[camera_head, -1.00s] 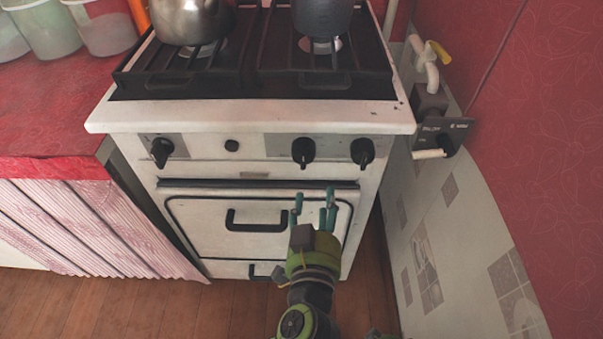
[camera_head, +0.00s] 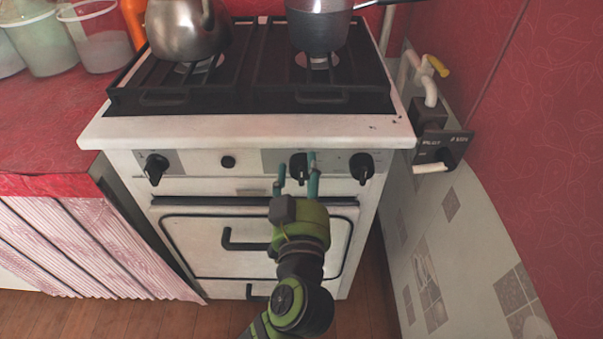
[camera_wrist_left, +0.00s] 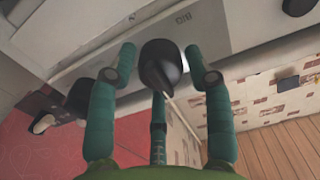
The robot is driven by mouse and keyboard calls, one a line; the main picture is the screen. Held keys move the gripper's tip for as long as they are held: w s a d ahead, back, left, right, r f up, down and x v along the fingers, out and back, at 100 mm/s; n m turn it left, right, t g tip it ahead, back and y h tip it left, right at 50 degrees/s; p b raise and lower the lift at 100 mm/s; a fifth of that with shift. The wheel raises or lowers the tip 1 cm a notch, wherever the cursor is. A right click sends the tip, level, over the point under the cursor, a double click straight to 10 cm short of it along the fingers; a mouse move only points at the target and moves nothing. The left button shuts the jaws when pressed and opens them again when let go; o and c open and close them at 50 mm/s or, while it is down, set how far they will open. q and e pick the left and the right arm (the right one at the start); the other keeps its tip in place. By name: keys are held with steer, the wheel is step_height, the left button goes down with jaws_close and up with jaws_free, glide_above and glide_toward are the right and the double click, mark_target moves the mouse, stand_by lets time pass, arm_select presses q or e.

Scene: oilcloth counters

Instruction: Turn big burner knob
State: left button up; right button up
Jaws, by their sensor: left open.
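The stove front carries several black knobs: a left one (camera_head: 156,168), a middle one (camera_head: 298,167) and a right one (camera_head: 362,167). My right gripper is not in view.
A kettle (camera_head: 186,28) and a saucepan (camera_head: 318,24) stand on the stove's burners. A red counter (camera_head: 50,125) with plastic tubs is at left. A dark wall box (camera_head: 436,145) with a pipe is at right.

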arm_select(q)
steer(key=c, duration=0.9)
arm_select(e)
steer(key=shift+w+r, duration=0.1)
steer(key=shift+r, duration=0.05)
arm_select(q)
steer(key=shift+r+m+p, duration=0.1)
steer(key=shift+m+p, duration=0.45)
steer(key=shift+m, duration=0.05)
steer(key=m+p, duration=0.2)
steer(key=m, duration=0.1)
steer(key=shift+m+p, duration=1.3)
steer(key=shift+m, duration=1)
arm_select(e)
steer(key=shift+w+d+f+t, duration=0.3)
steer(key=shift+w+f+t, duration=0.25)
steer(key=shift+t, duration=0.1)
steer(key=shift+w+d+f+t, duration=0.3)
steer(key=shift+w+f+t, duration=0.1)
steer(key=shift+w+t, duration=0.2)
